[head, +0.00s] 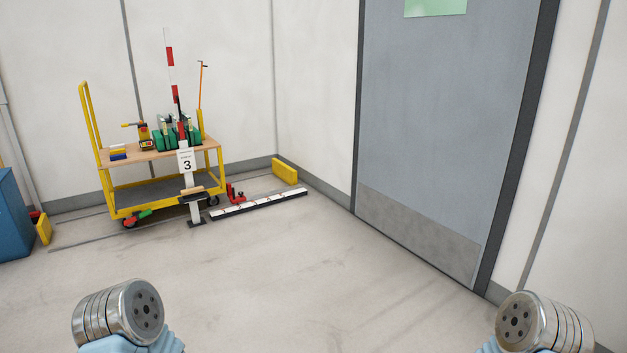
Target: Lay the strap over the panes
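I cannot make out any panes or a strap in the head view. Neither gripper is in view. Only metal joints and pale blue parts of my own arms show at the bottom left and bottom right. A yellow cart (159,157) with a wooden top stands at the back left against the wall. Green items (165,138) sit on its top, too small to identify for sure.
A long black-and-white bar (259,204) and a yellow block (285,171) lie on the floor. A grey door (443,120) is at right, a blue cabinet (12,217) far left. Floor in front is clear.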

